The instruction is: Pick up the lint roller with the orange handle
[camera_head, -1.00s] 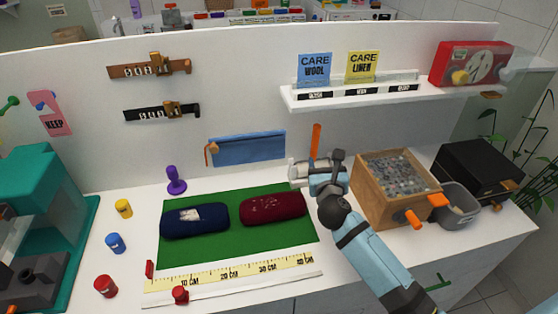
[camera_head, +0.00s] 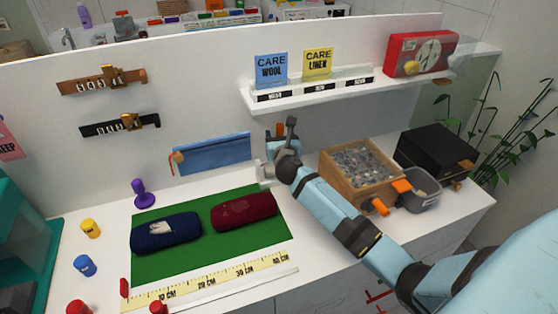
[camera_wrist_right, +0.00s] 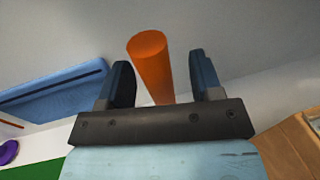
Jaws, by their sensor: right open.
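The lint roller's orange handle (camera_head: 280,130) stands upright near the back panel, behind my right gripper. In the right wrist view, the orange handle (camera_wrist_right: 152,68) is between the two dark fingers, with a gap on each side. My right gripper (camera_head: 279,127) is open around it; its fingers show in the right wrist view (camera_wrist_right: 160,85). A white piece (camera_head: 265,172) shows beside the wrist; I cannot tell whether it is the roller's head. The handle's lower end is hidden. My left gripper is not in view.
A wooden box of grey bits (camera_head: 335,185) stands right of my gripper, with a grey bin (camera_head: 425,190) and black box (camera_head: 437,150) beyond. A green mat (camera_head: 190,258) holds blue and red cases. A shelf (camera_head: 300,100) is above, and a blue strip (camera_head: 212,153) is left.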

